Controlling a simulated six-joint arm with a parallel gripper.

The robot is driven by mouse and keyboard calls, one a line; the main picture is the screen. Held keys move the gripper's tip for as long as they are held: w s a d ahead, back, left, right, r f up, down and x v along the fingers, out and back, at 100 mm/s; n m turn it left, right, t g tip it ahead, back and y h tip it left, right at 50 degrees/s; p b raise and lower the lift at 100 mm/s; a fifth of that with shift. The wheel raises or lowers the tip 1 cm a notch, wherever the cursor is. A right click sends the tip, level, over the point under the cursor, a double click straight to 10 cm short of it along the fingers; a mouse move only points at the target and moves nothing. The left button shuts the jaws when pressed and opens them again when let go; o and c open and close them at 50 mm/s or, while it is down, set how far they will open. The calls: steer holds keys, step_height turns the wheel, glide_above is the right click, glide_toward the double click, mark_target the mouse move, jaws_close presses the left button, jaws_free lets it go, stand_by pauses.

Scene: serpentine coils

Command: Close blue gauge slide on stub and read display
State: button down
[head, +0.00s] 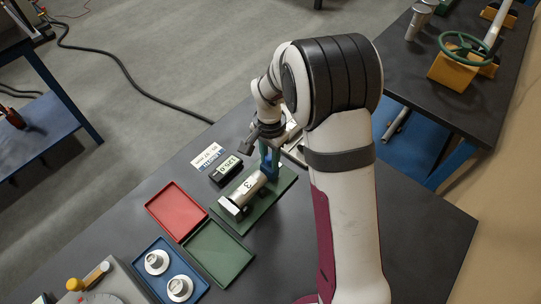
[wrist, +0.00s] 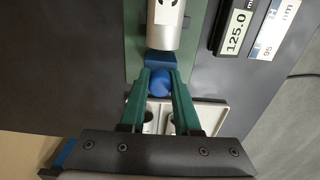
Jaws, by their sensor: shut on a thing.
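The stub is a silver cylinder (head: 243,191) marked 3, lying on a green base plate (head: 287,181); its end (wrist: 164,28) shows in the wrist view. The blue gauge slide (wrist: 162,60) sits at that end, in line with it. It looks against or very near the stub; I cannot tell which. My gripper (wrist: 160,76) has green fingers shut on the slide's round blue knob. In the head view my gripper (head: 269,155) is at the far end of the plate. The black display (wrist: 235,35) reads 125.0; it also shows in the head view (head: 226,173).
A white label card (head: 208,156) lies beside the display. A red tray (head: 176,209), a green tray (head: 218,253) and a blue tray (head: 149,278) with two pale round parts stand nearer. A grey device (head: 118,284) is at the lower left. The dark table right of the plate is clear.

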steer(key=shift+s+a+r, duration=0.1)
steer(key=shift+s+a, duration=0.6)
steer(key=shift+a, duration=0.1)
stand_by(1.0)
steer(key=c, duration=0.8)
jaws_free()
steer(key=shift+o, duration=0.2)
steer(key=shift+w+d+r, duration=0.1)
steer(key=shift+d+r, duration=0.05)
steer(key=shift+r, duration=1)
steer(key=shift+w+d+r, duration=0.1)
steer(key=shift+r, duration=1.05)
steer(key=shift+w+d+r, duration=0.1)
steer(key=shift+d+r, duration=0.05)
steer(key=shift+r, duration=1)
steer(key=s+d+r+n+y, duration=0.1)
steer(key=s+r, duration=0.3)
steer(key=s, duration=0.9)
steer(key=s+d+r+n, duration=0.2)
steer(key=s+d+r, duration=0.1)
steer(key=s, duration=1)
steer(key=shift+s+r+y, duration=0.2)
steer(key=shift+r+y, duration=0.2)
steer(key=shift+r, duration=0.05)
